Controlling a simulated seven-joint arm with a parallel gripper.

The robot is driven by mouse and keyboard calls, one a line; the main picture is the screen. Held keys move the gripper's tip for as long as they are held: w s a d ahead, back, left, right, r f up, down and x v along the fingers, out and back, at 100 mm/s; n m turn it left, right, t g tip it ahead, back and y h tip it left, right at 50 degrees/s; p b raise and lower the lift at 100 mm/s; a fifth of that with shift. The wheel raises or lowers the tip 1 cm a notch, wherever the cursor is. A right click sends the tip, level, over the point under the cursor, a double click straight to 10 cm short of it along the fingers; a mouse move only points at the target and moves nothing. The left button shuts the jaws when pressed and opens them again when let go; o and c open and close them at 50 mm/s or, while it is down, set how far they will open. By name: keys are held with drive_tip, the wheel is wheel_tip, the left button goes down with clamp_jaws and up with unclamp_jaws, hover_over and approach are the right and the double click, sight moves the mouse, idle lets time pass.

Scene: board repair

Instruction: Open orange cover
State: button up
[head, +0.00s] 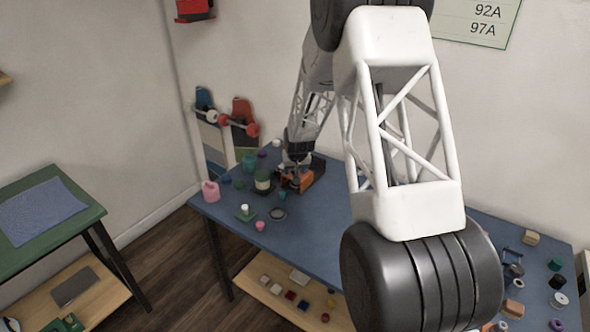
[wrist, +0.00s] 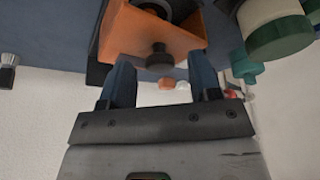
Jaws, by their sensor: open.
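The orange cover (head: 297,182) is on the blue table in the head view, right by my gripper (head: 297,160). In the wrist view the orange cover (wrist: 135,32) fills the top middle, and a black knob (wrist: 159,56) sticks out from its face. My gripper (wrist: 161,82) is open in the wrist view. Its two dark blue fingers stand apart, one on each side of the knob in the picture. I cannot tell whether they touch the cover. In the head view the fingertips are too small to make out.
A white and green container (wrist: 270,25) is close to the right in the wrist view. A pink jug (head: 210,191), a pink cup (head: 260,226) and a dark ring (head: 278,214) stand on the blue table (head: 325,225). Two skateboards (head: 240,120) lean on the wall behind.

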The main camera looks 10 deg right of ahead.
drive_tip(key=shift+f, duration=0.1)
drive_tip(key=shift+c, duration=0.3)
clamp_jaws()
drive_tip(key=w+d, duration=0.5)
drive_tip(key=shift+w+d, duration=0.3)
drive_tip(key=shift+w, duration=0.05)
drive_tip(key=shift+o, duration=0.3)
unclamp_jaws()
